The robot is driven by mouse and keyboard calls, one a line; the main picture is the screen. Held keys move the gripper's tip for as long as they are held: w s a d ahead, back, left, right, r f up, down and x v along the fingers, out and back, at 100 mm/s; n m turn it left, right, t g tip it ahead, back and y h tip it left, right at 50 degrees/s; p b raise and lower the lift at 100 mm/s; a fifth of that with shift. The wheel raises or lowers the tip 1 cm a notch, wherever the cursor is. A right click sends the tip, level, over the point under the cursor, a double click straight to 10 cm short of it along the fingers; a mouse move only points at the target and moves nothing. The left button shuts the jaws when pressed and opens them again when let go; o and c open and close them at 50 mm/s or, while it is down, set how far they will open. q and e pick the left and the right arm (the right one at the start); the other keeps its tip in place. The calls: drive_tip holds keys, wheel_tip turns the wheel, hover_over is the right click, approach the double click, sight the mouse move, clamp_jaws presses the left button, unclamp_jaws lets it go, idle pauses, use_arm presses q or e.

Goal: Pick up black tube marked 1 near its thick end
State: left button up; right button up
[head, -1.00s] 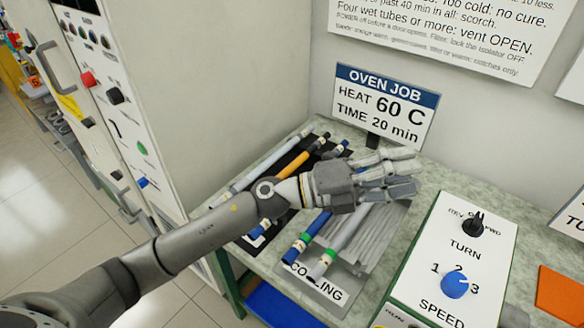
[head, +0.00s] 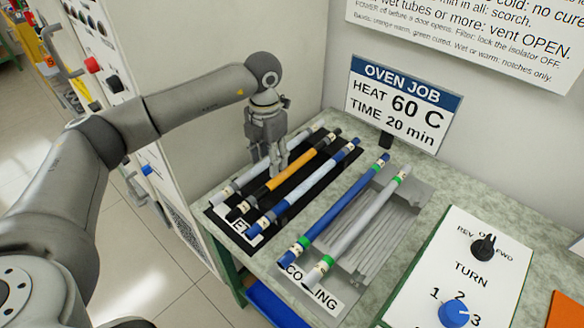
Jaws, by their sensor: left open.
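A black tube with a long orange middle (head: 303,162) lies between a pale grey tube and a blue one on a black mat. Its near black end (head: 237,212) points toward the front left and has a pale band. Any number on it is too small to read. My left gripper (head: 277,172) points down over the tube's middle, with its fingers apart and nothing held. The fingers hide a little of the tube. I cannot tell whether they touch it. My right gripper is not in view.
The pale grey tube (head: 232,190) and the blue tube (head: 290,203) lie close on either side. A blue tube (head: 330,218) and a grey tube (head: 362,222) with green bands lie on the cooling rack. The oven sign (head: 403,103) stands behind, and a control box (head: 455,262) is at right.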

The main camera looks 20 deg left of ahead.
sight(271, 183)
use_arm(q)
wheel_tip(271, 183, down, 3)
drive_tip(key=shift+f, duration=0.1)
wheel_tip(271, 183, down, 4)
drive_tip(key=shift+s+f+p, duration=0.1)
drive_tip(key=shift+s+p, duration=0.05)
drive_tip(key=shift+p, duration=0.8)
drive_tip(key=shift+f, duration=0.6)
clamp_jaws()
drive_tip(key=shift+r, duration=0.1)
